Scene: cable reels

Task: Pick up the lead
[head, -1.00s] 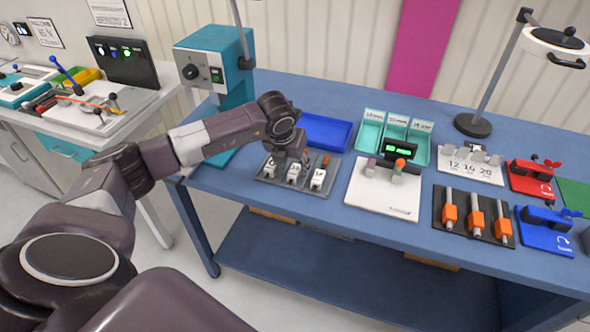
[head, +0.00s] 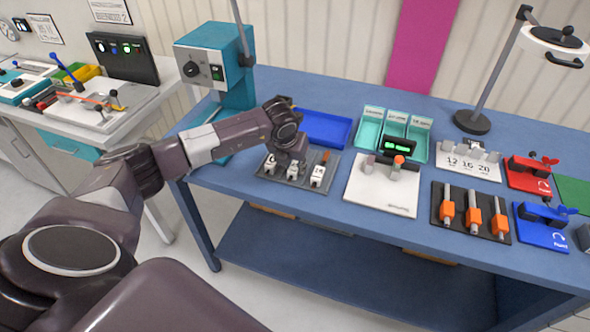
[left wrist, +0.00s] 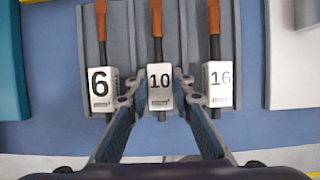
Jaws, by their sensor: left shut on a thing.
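Three leads lie side by side in a grey holder (left wrist: 90,40). In the left wrist view the blocks read 6 (left wrist: 101,90), 10 (left wrist: 160,88) and 16 (left wrist: 217,84) from left to right. My left gripper (left wrist: 159,84) is shut on the block of the middle lead, one finger on each side of it. The lead still lies in its slot as far as I can see. In the head view the left gripper (head: 292,160) partly covers this lead.
A blue tray (head: 325,129) lies behind the holder and a white board (head: 380,195) to its right. Teal bins (head: 418,143) stand farther back. A teal machine (head: 218,65) stands at the table's left end.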

